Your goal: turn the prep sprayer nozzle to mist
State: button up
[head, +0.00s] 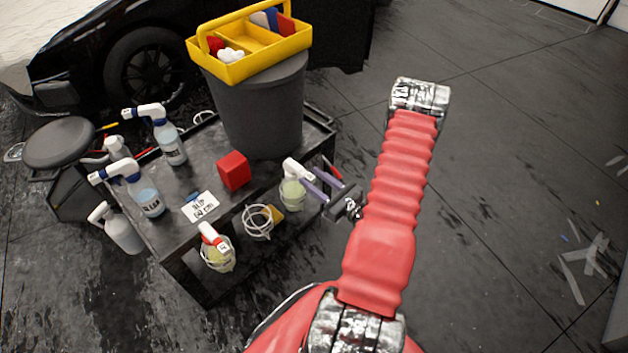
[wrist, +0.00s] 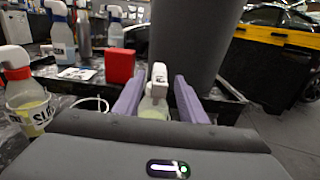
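A white-headed spray bottle (head: 292,194) with pale yellow-green liquid stands at the cart's right edge. In the wrist view its white nozzle head (wrist: 158,73) shows between my purple fingers, with a visible gap to the left finger; contact on the right is unclear. My gripper (head: 318,172) is open beside this bottle; its fingers also show in the wrist view (wrist: 157,88). Its lower body is hidden behind my gripper in the wrist view. A red-and-white-headed bottle (head: 218,256) with similar liquid sits at the cart's front side. I cannot read which bottle is prep.
The black cart (head: 240,205) carries blue-and-white-headed bottles (head: 147,198), a red block (head: 233,170), a white card (head: 201,207) and a grey bin (head: 265,110) topped by a yellow caddy (head: 232,70). A wire loop (head: 257,221) is near the front edge. Floor at right is mostly clear.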

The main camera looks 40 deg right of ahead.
jog(key=shift+c, duration=0.7)
grip_shut()
jog(key=shift+a, duration=0.15)
